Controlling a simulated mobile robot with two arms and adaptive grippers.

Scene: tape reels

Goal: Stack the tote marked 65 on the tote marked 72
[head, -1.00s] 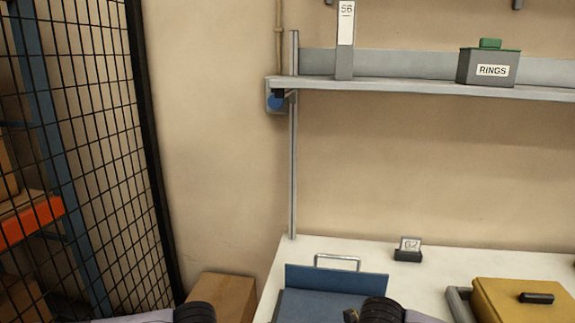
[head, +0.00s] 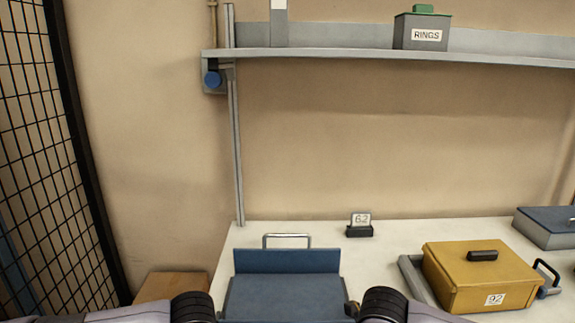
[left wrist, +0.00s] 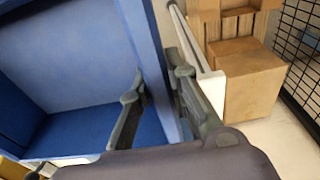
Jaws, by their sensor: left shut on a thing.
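A blue open tote (head: 286,262) is at the bottom centre of the head view, with a metal handle at its back. No number shows on it, so I cannot tell whether it is 65 or 72. It also fills the left of the left wrist view (left wrist: 75,45). My left gripper (left wrist: 157,76) is shut on the wall of this tote, one finger inside and one outside. In the head view only dark parts of my two arms show, one on each side of the tote. The right arm's fingertips are hidden. No mark 65 or 72 is readable.
A yellow lidded box marked 92 (head: 470,270) and a blue-grey box (head: 548,228) stand to the right on the white bench (head: 410,238). A small 62 sign (head: 360,226) stands behind the tote. A shelf (head: 400,56) holds a RINGS box (head: 422,33). Cardboard boxes (left wrist: 245,75) stand beside the bench.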

